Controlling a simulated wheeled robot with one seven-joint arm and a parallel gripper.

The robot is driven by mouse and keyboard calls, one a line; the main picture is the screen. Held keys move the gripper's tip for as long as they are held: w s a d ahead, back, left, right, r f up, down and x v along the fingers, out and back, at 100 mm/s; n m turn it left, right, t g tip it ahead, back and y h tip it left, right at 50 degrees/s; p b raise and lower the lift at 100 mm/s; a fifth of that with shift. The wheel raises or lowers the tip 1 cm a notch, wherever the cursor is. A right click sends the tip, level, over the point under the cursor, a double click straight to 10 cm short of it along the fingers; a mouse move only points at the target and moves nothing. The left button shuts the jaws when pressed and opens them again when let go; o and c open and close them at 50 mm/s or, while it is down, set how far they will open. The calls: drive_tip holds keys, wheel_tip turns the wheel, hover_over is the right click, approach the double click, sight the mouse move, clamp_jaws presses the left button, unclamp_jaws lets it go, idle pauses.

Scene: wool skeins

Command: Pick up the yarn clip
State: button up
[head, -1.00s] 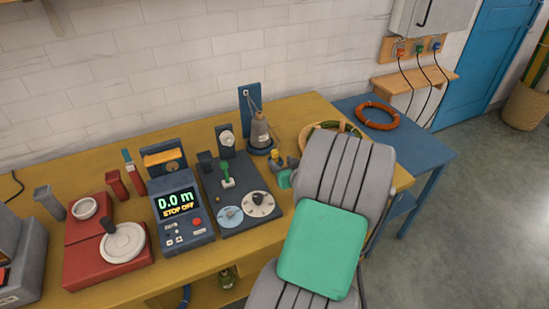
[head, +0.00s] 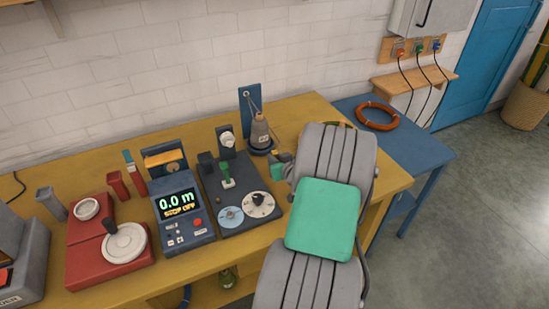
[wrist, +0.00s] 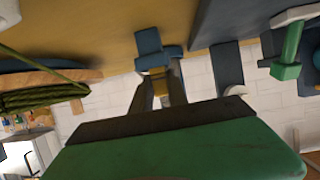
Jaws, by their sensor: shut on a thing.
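The yarn clip (wrist: 152,48) is a small blue piece with a yellow part, seen in the wrist view just beyond my fingertips. My gripper (wrist: 158,92) is shut on it, with the yellow part between the fingers. In the head view my gripper (head: 281,166) is small and partly hidden by my grey arm, over the right part of the yellow bench (head: 318,108). The clip is too small there to make out clearly. I cannot tell whether it touches the bench.
A cone-shaped yarn holder (head: 260,135) stands just left of my gripper. The dark panel with dials (head: 238,190) and the meter box (head: 181,210) are further left. A green skein (wrist: 45,97) shows left in the wrist view. An orange ring (head: 377,117) lies on the blue side table (head: 425,150).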

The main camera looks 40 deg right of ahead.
clamp_jaws()
